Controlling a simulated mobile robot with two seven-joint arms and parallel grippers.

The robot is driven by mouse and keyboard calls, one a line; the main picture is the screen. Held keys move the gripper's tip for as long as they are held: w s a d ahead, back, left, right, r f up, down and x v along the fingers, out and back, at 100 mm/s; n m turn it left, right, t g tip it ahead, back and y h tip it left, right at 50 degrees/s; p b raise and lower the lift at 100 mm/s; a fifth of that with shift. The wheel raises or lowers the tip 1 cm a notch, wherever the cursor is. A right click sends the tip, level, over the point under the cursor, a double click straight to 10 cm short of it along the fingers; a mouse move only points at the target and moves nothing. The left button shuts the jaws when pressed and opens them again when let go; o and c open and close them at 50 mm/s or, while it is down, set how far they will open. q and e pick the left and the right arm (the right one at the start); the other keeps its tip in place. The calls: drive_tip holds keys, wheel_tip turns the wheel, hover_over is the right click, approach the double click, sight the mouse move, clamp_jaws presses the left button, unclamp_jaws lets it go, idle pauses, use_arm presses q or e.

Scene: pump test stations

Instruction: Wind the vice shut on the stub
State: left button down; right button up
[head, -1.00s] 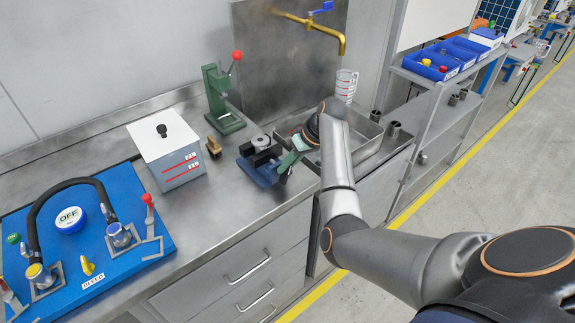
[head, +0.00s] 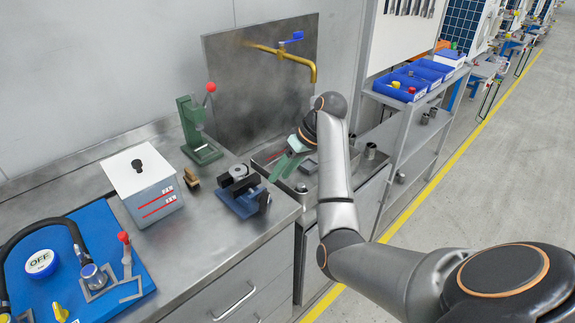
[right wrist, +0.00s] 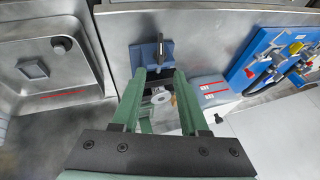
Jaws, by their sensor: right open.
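The blue vice (head: 250,207) stands near the front edge of the steel bench, with a dark jaw block and a grey round stub (head: 238,171) at its top. In the right wrist view the vice (right wrist: 141,54) lies ahead of the fingers, with its grey handle (right wrist: 160,46) on the near front. The pale round stub (right wrist: 160,96) shows between the fingers. My right gripper (head: 284,168) has green fingers, is open and empty, and hangs over the sink edge, to the right of the vice and apart from it. I cannot tell how tightly the jaws hold the stub. My left gripper is out of view.
A white box (head: 152,206) and small brass-coloured block (head: 191,179) stand left of the vice. A green press (head: 200,135) with a red knob is behind. The sink (head: 268,155) and brass tap (head: 285,55) are at right. A blue panel (head: 92,238) lies front left.

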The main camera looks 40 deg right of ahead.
drive_tip(key=shift+b+v, duration=0.4)
drive_tip(key=shift+v, duration=1.15)
